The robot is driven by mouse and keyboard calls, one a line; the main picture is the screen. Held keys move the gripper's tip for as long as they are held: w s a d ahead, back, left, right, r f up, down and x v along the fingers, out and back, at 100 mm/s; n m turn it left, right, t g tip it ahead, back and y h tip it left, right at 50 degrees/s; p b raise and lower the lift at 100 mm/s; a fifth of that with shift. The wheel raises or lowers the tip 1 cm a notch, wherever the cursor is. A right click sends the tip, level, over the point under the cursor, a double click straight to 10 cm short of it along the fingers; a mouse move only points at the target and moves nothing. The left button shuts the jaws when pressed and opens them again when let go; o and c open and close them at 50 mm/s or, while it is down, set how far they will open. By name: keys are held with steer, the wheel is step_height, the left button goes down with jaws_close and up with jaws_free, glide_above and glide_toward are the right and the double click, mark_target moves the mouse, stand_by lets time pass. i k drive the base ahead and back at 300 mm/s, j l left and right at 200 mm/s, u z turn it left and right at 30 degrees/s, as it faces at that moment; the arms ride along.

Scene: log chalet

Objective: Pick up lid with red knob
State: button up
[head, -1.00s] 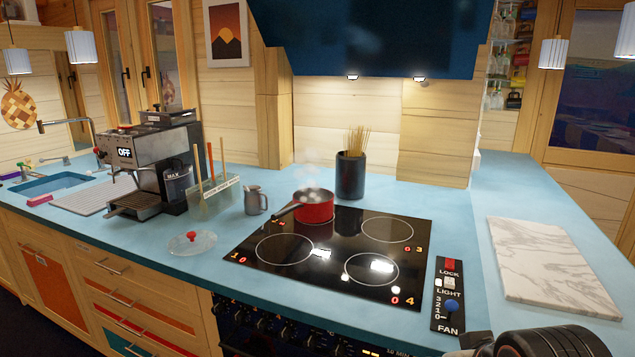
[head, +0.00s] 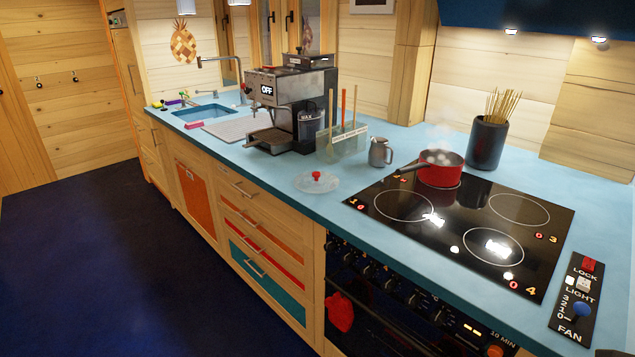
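The glass lid (head: 312,184) lies flat on the blue countertop, left of the hob and near the counter's front edge. Its red knob (head: 316,176) points up. A red pot (head: 440,172) with steam and pale round things inside stands on the back left ring of the hob, uncovered, its dark handle pointing left. My gripper is not in view. A small dark shape at the bottom right edge may be part of my arm, but too little shows to tell.
The black hob (head: 465,225) is right of the lid. Behind the lid stand a utensil holder (head: 342,145), a metal jug (head: 380,152) and a coffee machine (head: 290,105). A dark canister (head: 487,145) holds thin sticks. The dark blue floor (head: 130,250) is clear.

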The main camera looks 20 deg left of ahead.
mark_target(312, 181)
steer(key=i+j+u, duration=0.15)
steer(key=i+j, duration=0.5)
steer(key=j, duration=0.25)
steer(key=i+j+u, duration=0.2)
steer(key=i+j, duration=0.5)
steer(key=j, duration=0.1)
